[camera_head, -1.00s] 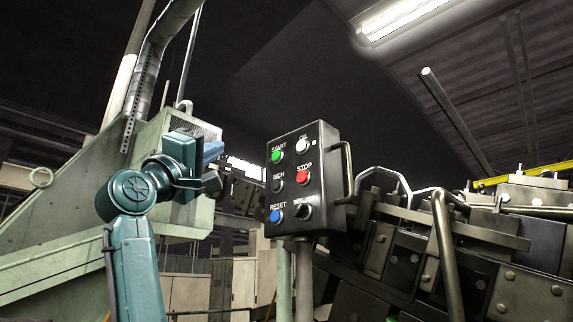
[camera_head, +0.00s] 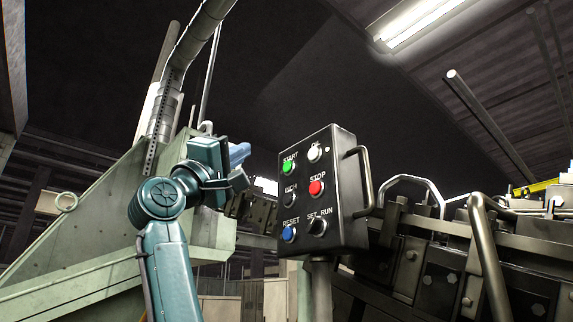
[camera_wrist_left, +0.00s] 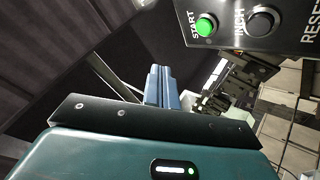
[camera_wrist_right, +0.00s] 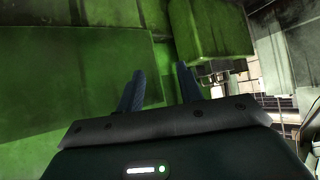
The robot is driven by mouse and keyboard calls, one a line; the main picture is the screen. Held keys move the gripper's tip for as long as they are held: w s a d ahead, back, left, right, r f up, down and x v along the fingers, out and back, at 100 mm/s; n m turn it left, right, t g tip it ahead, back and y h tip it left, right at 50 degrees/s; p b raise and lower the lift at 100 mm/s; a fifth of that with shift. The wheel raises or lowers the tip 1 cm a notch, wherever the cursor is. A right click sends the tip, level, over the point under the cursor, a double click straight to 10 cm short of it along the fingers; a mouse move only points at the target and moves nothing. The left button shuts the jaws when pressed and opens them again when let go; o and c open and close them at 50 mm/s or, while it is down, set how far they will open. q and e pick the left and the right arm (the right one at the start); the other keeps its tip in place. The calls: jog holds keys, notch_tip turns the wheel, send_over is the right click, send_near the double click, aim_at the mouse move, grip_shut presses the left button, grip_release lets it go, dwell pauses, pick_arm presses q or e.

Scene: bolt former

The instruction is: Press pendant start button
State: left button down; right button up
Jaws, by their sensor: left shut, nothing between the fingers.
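The dark pendant box (camera_head: 345,185) stands on a post at the centre of the head view. Its green START button (camera_head: 288,166) is at the upper left of its face, with the red STOP button (camera_head: 316,188) lower right of it. My left gripper (camera_head: 240,153) is shut and empty, a gap to the left of the START button. In the left wrist view the shut fingers (camera_wrist_left: 160,86) point ahead, and the green START button (camera_wrist_left: 205,26) shows at the upper right, apart from them. My right gripper (camera_wrist_right: 158,85) shows only in its wrist view, open with nothing between its fingers.
The pendant also carries a white button (camera_head: 314,153), a blue RESET button (camera_head: 288,233) and dark knobs. A bent handle (camera_head: 362,180) is on its right side. Machinery (camera_head: 430,270) fills the right. A green machine panel (camera_wrist_right: 90,60) is in front of my right gripper.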

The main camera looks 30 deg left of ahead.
aim_at(289, 167)
pick_arm(q)
jog(key=w+d+p, duration=0.1)
jog(key=w+d, duration=0.2)
jog(key=w, duration=0.3)
jog(key=shift+w, duration=0.4)
pick_arm(e)
jog(key=shift+w+d+r, duration=0.2)
jog(key=shift+r, duration=0.1)
pick_arm(q)
jog(key=shift+w, duration=0.1)
dwell(1.3)
jog(key=shift+w+d, duration=0.1)
jog(key=shift+w, duration=0.2)
